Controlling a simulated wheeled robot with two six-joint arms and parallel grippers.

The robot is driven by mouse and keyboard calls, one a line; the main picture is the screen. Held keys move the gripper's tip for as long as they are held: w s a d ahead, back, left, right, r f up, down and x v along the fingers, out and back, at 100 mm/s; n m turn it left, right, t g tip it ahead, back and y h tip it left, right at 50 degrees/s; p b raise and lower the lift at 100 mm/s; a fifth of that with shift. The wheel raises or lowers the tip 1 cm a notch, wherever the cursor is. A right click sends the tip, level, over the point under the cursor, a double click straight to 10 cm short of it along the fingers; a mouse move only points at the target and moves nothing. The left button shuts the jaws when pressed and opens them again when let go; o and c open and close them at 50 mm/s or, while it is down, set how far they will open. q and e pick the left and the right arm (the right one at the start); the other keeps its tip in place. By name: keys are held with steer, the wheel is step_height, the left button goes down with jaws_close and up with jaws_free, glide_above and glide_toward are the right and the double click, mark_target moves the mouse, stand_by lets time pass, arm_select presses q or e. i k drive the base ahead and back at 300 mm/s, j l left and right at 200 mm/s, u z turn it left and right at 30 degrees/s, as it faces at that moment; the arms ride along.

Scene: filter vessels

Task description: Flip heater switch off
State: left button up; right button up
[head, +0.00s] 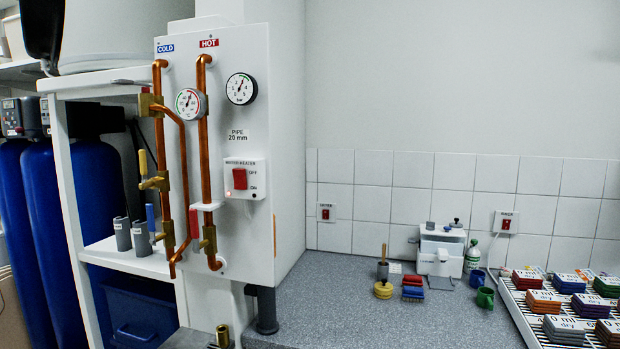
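The heater switch (240,179) is a red rocker on a white plate fixed to the front of the white panel. Small print above it seems to end in "HEATER". "OFF" stands at its upper right and "ON" at its lower right. Which way the rocker is tipped is too small to tell. Nothing touches or covers the switch. Neither of my grippers shows in the head view.
Copper pipes (204,140) with valves run down the panel (288,130) left of the switch. Two gauges (241,89) sit above it. Other red switches (506,224) are on the tiled wall. The grey counter (400,318) has clear room at its front; a rack (530,326) of labelled blocks stands right.

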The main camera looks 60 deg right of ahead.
mark_target(239, 178)
steer(key=z, duration=1.5)
steer(key=k, duration=0.05)
